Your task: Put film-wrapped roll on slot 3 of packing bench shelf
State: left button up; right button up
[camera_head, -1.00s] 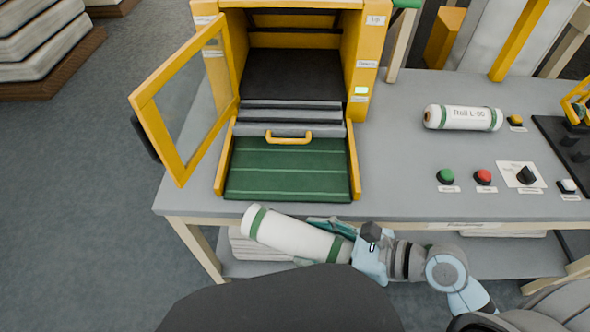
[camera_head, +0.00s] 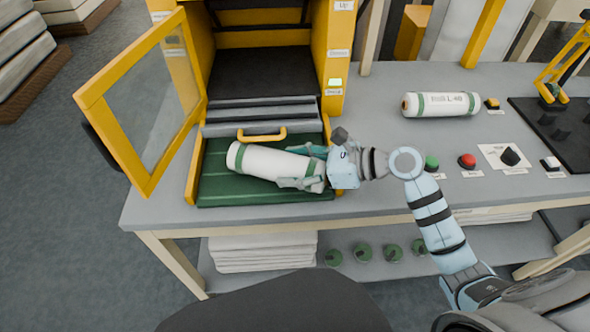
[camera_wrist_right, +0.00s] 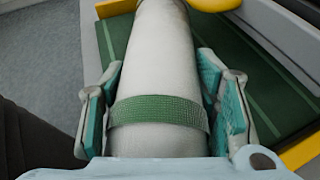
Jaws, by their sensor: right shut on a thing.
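My right gripper (camera_head: 308,168) is shut around one end of a white roll (camera_head: 262,161) with green bands. The roll lies nearly level over the green mat (camera_head: 235,192) of the yellow machine; I cannot tell whether it touches. In the right wrist view, the gripper's teal pads (camera_wrist_right: 160,105) sit on both sides of the roll (camera_wrist_right: 161,60) near a green band. The packing bench's lower shelf (camera_head: 345,278) carries several green round pieces (camera_head: 363,252) in a row. Slot numbers are not readable. My left gripper is not in view.
The yellow machine's glazed door (camera_head: 145,105) stands open at left. Another banded white roll (camera_head: 440,104) lies on the bench top, with green and red buttons (camera_head: 467,160) in front of it. Folded white sheets (camera_head: 262,250) lie on the lower shelf, left of the green pieces.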

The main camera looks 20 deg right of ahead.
jog(key=shift+s, duration=0.1)
jog(key=o, duration=1.4)
jog(key=shift+c, duration=0.2)
